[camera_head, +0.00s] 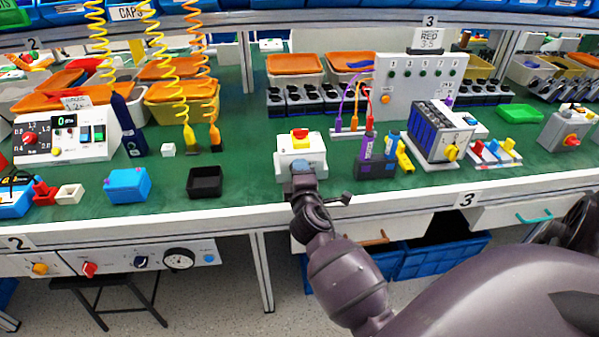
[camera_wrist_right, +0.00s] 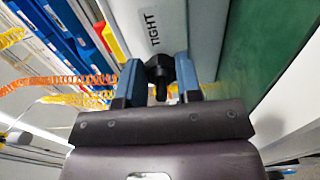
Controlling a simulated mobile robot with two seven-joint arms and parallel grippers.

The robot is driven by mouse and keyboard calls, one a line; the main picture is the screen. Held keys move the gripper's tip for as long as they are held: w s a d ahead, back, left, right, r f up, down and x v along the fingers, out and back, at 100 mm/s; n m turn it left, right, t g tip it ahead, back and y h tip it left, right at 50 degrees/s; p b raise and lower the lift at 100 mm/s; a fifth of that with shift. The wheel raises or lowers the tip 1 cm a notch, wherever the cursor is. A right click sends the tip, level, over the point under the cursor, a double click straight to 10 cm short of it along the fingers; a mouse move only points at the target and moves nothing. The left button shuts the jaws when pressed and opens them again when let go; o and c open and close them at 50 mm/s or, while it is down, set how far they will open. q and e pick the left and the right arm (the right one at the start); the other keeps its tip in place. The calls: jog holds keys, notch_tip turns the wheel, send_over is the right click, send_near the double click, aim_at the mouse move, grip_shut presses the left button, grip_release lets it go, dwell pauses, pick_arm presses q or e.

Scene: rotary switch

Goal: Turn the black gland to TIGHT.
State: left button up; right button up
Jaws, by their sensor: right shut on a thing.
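A white box (camera_head: 289,150) stands near the front of the green bench, with a red and yellow button (camera_head: 300,136) on top. In the right wrist view the box's pale face (camera_wrist_right: 203,35) carries the printed word TIGHT (camera_wrist_right: 152,27). The black gland (camera_wrist_right: 159,72) sticks out of this face, near the word. My right gripper (camera_wrist_right: 160,82) is shut on the gland, a blue finger on each side. In the head view my right gripper (camera_head: 303,180) is at the front of the box and hides the gland. My left gripper is not in view.
A blue box (camera_head: 127,185) and a black open box (camera_head: 205,181) lie left of the white box. A holder with purple and yellow items (camera_head: 375,160) stands to its right. The bench's pale front edge (camera_head: 190,221) runs below my right gripper. Coiled cables (camera_head: 160,70) hang at left.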

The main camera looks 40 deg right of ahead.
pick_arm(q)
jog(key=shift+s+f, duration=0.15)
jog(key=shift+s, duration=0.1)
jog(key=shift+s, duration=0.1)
pick_arm(e)
jog(key=o, duration=0.9)
jog(key=shift+o, duration=0.2)
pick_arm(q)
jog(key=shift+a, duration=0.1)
pick_arm(e)
jog(key=shift+s, duration=0.15)
